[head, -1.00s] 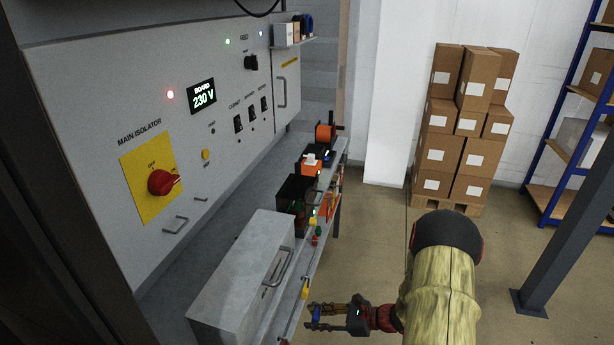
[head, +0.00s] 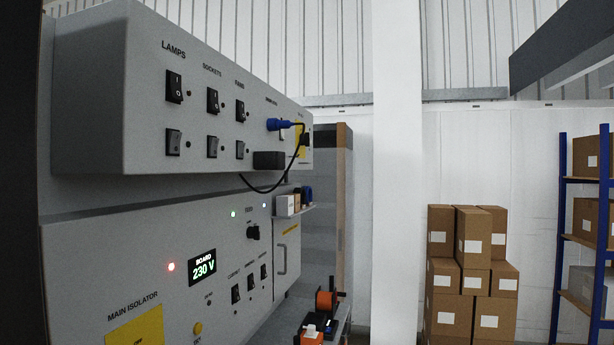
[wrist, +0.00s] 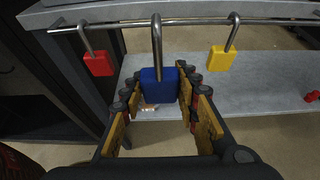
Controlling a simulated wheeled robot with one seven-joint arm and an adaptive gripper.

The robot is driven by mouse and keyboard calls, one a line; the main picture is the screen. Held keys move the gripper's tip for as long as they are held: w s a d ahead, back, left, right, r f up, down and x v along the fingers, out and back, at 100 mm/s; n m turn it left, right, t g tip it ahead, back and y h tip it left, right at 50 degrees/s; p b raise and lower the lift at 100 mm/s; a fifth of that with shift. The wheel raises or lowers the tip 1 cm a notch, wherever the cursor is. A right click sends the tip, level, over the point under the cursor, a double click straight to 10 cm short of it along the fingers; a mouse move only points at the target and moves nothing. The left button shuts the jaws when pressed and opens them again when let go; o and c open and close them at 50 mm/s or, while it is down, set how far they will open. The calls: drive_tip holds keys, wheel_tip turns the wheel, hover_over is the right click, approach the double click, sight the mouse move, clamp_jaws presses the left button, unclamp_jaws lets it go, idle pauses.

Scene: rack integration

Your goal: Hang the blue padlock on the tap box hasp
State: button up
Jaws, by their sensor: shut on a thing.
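The blue padlock (wrist: 158,88) is in the middle of the wrist view, its body upright between my fingers and its grey shackle pointing up. My gripper (wrist: 159,92) is shut on its body. The shackle top overlaps a metal rail (wrist: 268,21); I cannot tell whether it is still looped over it. In the head view, a grey upper box (head: 120,90) carries rocker switches, a blue plug and a yellow label. I cannot make out a hasp on it, nor tell whether it is the tap box. My gripper is outside the head view.
A red padlock (wrist: 98,63) and a yellow padlock (wrist: 221,60) hang on the rail either side of the blue one. A grey shelf (wrist: 255,88) lies below. A black cable (head: 262,190) loops under the upper box. Stacked cartons (head: 470,250) stand behind.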

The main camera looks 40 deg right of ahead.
drive_tip(key=c, duration=0.4)
